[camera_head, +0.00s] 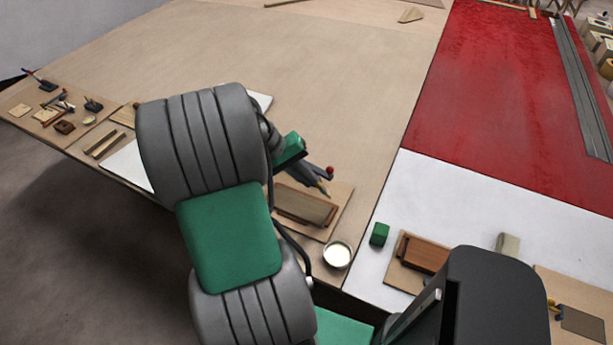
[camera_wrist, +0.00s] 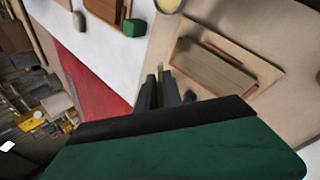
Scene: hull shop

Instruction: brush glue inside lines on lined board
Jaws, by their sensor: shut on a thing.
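My gripper (camera_head: 318,178) is shut on a thin brush (camera_wrist: 160,72), mostly hidden between the fingers. In the head view the brush's pale tip (camera_head: 325,189) points down, close to a brown wooden block (camera_head: 305,207); I cannot tell if it touches. The block lies on a flat tan board (camera_head: 341,203), which also shows in the wrist view (camera_wrist: 268,72). I cannot make out lines on this board. A round pot of whitish glue (camera_head: 337,254) stands just in front of the board; its edge shows in the wrist view (camera_wrist: 168,5).
A green cube (camera_head: 379,234) and a reddish-brown block (camera_head: 424,254) on a small board lie right, on a white surface (camera_head: 480,205). Small tools (camera_head: 60,105) crowd the far left bench.

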